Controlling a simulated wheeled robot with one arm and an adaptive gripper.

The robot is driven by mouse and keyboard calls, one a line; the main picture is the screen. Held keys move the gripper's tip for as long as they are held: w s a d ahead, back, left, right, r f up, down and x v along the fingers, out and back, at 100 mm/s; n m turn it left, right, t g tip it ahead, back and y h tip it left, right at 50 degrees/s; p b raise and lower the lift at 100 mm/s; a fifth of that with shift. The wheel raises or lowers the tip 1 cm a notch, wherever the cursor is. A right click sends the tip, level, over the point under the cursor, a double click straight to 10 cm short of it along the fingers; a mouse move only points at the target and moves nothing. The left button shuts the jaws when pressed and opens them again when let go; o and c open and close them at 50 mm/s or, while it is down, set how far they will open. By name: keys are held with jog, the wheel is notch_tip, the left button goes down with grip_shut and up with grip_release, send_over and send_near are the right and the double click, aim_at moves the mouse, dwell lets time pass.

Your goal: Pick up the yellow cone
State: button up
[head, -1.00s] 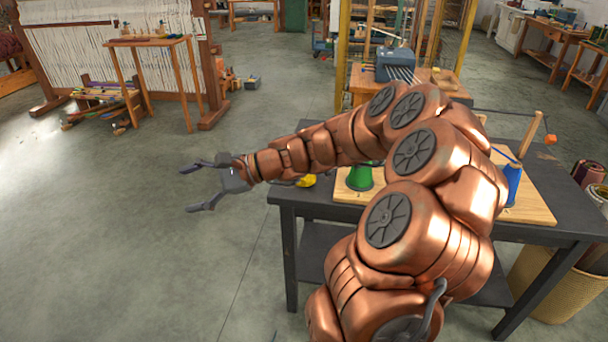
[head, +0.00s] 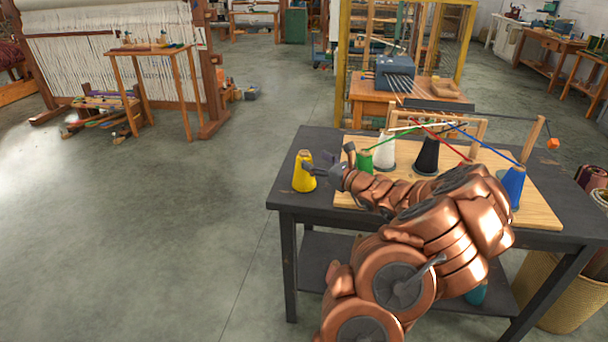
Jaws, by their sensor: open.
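The yellow cone (head: 304,181) stands upright near the left end of the dark table (head: 283,194). My gripper (head: 329,157) is open, just to the right of the yellow cone, with its fingers spread. One finger overlaps the cone's right side in the picture; I cannot tell whether it touches. The other finger stands up farther right, near the green cone. Nothing shows between the fingers.
On a wooden board (head: 543,212) stand a green cone (head: 364,161), a white cone (head: 385,152), a black cone (head: 427,156) and a blue cone (head: 513,186), with threads running among posts. My arm hides part of the board. Floor left of the table is clear.

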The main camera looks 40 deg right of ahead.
aim_at(308, 155)
jog(key=shift+w+d+r+p, duration=0.1)
jog(key=shift+w+p, duration=0.15)
jog(key=shift+w, duration=1.15)
jog(key=shift+w+d+p, duration=0.1)
jog(key=shift+w+p, duration=0.1)
jog(key=shift+w, duration=1.15)
grip_shut()
